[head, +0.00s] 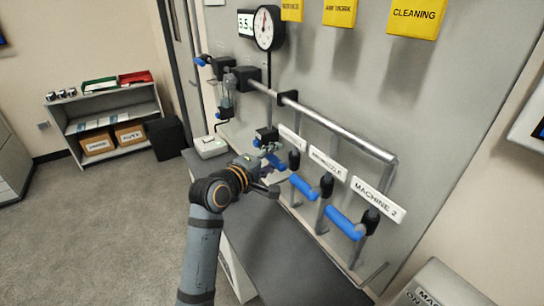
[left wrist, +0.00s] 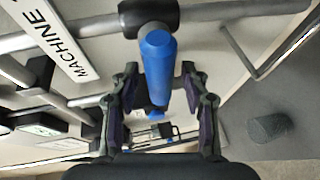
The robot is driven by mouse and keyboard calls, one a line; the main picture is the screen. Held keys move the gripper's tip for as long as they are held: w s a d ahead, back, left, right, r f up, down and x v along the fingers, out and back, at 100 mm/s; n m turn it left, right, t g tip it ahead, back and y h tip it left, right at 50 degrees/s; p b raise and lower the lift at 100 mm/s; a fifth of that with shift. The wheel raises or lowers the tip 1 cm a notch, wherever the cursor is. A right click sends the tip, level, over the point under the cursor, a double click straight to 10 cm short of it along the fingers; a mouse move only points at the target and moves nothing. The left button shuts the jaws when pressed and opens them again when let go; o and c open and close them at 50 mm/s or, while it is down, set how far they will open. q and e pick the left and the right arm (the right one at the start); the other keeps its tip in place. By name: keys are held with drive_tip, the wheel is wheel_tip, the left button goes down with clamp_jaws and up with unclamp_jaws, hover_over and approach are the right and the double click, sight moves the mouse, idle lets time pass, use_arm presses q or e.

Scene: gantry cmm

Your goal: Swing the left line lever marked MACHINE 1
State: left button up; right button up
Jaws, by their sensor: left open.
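The left line lever has a blue handle (head: 275,160) under the leftmost white label (head: 292,138), whose text is too small to read in the head view. In the left wrist view the blue handle (left wrist: 157,65) stands between the two spread fingers, with a white label (left wrist: 50,38) reading MACHINE beside it; its number is not legible. My left gripper (head: 269,177) is open at this handle and partly hides it. In the left wrist view the gripper (left wrist: 158,90) shows gaps on both sides of the handle. My right gripper is not in view.
A middle blue lever (head: 303,187) and a MACHINE 2 lever (head: 345,223) hang to the right, close by. A silver pipe (head: 335,127) runs above them. A gauge (head: 266,28) and yellow signs (head: 415,17) are higher. A grey bench (head: 270,245) lies below.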

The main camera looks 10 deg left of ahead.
use_arm(q)
clamp_jaws()
idle(0.3)
